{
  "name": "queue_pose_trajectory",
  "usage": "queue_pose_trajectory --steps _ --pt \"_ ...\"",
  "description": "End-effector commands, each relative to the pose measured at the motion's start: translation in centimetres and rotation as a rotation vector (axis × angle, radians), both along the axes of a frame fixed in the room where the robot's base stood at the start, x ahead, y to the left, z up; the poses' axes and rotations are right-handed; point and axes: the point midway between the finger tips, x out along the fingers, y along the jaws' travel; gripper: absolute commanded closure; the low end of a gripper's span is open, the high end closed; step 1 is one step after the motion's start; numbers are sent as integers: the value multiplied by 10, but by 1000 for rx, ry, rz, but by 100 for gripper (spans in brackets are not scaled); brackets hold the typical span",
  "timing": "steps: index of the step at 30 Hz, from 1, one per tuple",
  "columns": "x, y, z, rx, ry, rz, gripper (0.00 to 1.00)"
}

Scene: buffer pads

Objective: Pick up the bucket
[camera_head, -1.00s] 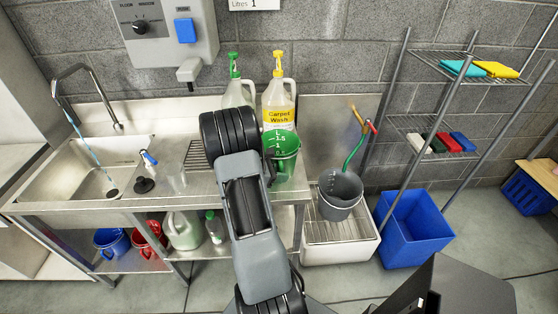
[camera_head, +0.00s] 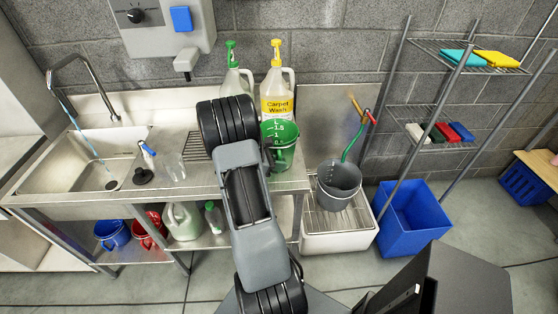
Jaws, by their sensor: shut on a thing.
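A green bucket (camera_head: 284,146) with white volume marks stands upright at the right end of the steel counter, in front of the spray bottles. My gripper (camera_head: 269,162) shows only as a dark part between my arm and the bucket's left side. It is shut on the green bucket. My arm hides its fingers and the bucket's left edge. I cannot tell if the bucket's base touches the counter.
Spray bottles (camera_head: 278,101) stand just behind the bucket. A grey bucket (camera_head: 339,182) is on the low white sink (camera_head: 340,242) at right. A blue bin (camera_head: 412,222) and wire shelf rack (camera_head: 468,53) are further right. Red (camera_head: 148,232) and blue (camera_head: 112,235) buckets sit under the counter.

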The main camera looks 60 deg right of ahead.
Motion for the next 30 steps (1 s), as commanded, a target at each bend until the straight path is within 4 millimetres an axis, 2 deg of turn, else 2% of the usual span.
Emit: queue_pose_trajectory --steps 7,15,24,30 --pt "2 3 33 -5 -5 1 100" --pt "16 49 87 -5 -5 4 100" --pt "33 105 112 -1 -1 4 100" --pt "39 126 122 -2 -1 1 100"
